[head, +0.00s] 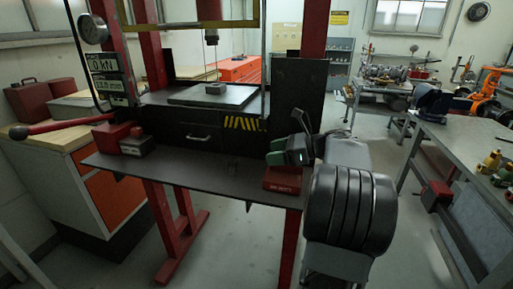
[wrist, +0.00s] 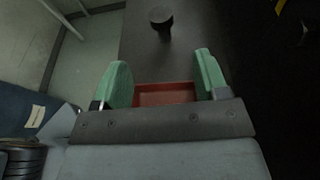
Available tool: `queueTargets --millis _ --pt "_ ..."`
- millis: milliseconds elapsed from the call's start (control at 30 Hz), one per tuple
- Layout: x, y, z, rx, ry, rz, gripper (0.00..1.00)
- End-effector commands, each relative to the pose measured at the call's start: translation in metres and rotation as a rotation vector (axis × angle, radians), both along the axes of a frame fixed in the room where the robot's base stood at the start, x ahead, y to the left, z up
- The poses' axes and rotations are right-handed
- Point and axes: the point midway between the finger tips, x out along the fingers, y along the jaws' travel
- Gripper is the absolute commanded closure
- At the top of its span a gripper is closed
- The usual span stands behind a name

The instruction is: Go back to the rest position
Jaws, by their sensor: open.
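My gripper (head: 284,151) is at the right end of the press's black shelf (head: 205,178) in the head view. Its two green-padded fingers stand apart in the wrist view (wrist: 162,70), with nothing held between them. A red box (head: 283,179) with a white label lies on the shelf just below the gripper. Its red top (wrist: 166,94) shows between the finger bases in the wrist view. A dark round-topped peg (wrist: 161,20) stands on the grey surface beyond the fingertips. I cannot pick it out in the head view.
A dark upright panel (head: 299,92) stands right behind my gripper. A red block (head: 112,137) sits at the shelf's left. A workbench (head: 460,150) stands at right; open floor lies between.

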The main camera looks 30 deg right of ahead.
Motion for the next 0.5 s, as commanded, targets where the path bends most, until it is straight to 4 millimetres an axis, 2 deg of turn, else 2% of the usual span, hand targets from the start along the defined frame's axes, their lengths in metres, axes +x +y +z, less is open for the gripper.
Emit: queueTargets --millis 167,267,367,433,500 --pt "0.000 0.000 0.000 -0.001 -0.001 0.000 0.33" --pt "0.001 0.011 0.001 -0.036 0.002 0.024 0.33" --pt "-0.001 0.046 0.000 -0.174 0.004 0.116 0.33" --pt "-0.008 0.085 -0.004 -0.349 -0.008 0.240 0.33" --pt "-0.024 0.126 -0.012 -0.576 -0.047 0.420 0.33"
